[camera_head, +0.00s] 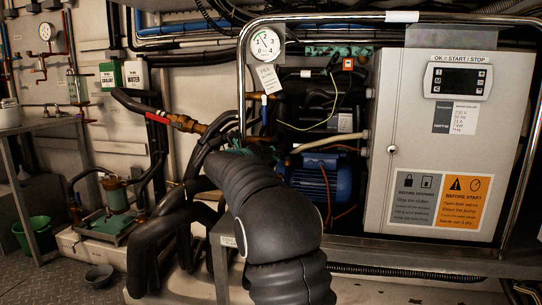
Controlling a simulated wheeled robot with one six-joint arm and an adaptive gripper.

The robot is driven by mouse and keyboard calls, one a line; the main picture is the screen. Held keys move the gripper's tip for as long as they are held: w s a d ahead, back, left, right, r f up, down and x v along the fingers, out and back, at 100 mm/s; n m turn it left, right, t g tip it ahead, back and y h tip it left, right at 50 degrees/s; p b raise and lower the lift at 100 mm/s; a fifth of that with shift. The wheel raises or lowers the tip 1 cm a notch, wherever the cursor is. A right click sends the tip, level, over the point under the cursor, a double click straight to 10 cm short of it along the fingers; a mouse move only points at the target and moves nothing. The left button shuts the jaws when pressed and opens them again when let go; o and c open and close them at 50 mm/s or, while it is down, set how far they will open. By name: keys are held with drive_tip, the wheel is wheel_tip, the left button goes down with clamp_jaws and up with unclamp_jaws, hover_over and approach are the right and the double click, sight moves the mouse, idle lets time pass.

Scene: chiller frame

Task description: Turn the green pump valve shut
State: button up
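A small green pump (116,196) stands upright on a green base plate (108,228) at the lower left, with dark hoses running beside it. I cannot make out a separate green valve handle on it or how such a handle is turned. A valve with a red lever (158,118) and a brass body (185,123) sits on the pipe above and right of the pump. A thick dark ribbed sleeve, which seems to be my arm, fills the lower middle. My gripper cannot be seen; the far end of the sleeve merges with dark hoses and a bit of teal.
A grey control box (395,95) with a display stands at the right inside a chrome tube frame (243,75). A pressure gauge (265,44) hangs at the frame's left corner. A blue motor (318,180) sits behind. A green bucket (36,234) and dark bowl (99,276) are at lower left.

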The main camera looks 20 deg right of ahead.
drive_tip(key=v, duration=1.2)
drive_tip(key=shift+w+r, duration=0.1)
